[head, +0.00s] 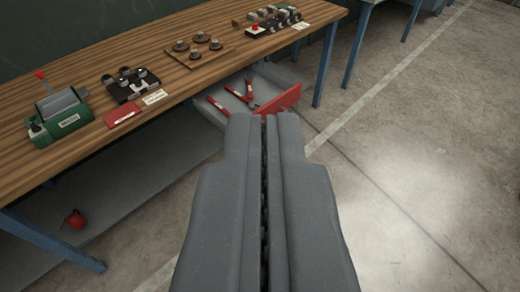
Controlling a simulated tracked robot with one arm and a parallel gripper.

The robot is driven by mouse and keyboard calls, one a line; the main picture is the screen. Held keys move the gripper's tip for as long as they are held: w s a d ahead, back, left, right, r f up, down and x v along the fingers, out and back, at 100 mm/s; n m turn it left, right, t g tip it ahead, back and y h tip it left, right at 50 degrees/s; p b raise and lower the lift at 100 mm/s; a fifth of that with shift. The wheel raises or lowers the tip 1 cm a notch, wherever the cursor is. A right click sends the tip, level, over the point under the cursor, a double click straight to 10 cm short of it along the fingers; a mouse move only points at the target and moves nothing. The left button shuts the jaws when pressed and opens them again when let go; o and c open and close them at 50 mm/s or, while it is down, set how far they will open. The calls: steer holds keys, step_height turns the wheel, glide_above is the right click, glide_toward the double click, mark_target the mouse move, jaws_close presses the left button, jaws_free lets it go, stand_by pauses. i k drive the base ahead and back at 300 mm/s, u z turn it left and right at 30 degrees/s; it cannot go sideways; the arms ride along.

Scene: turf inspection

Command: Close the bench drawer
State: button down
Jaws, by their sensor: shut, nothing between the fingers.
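The bench drawer (209,112) is pulled out from under the wooden bench top (180,75). It is a grey tray with a red front (280,100), and several red-handled tools (240,95) lie in it. My gripper (264,118) is shut and empty, in the middle of the view. Its fingertips appear just below the red front in the picture and hide part of the drawer. I cannot tell whether they touch it.
A grey lower shelf (120,190) and blue legs (326,65) are below. The concrete floor (430,150) at right is clear.

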mark_target(274, 95)
steer(key=z, duration=0.65)
steer(key=i, duration=1.5)
steer(key=u, duration=0.4)
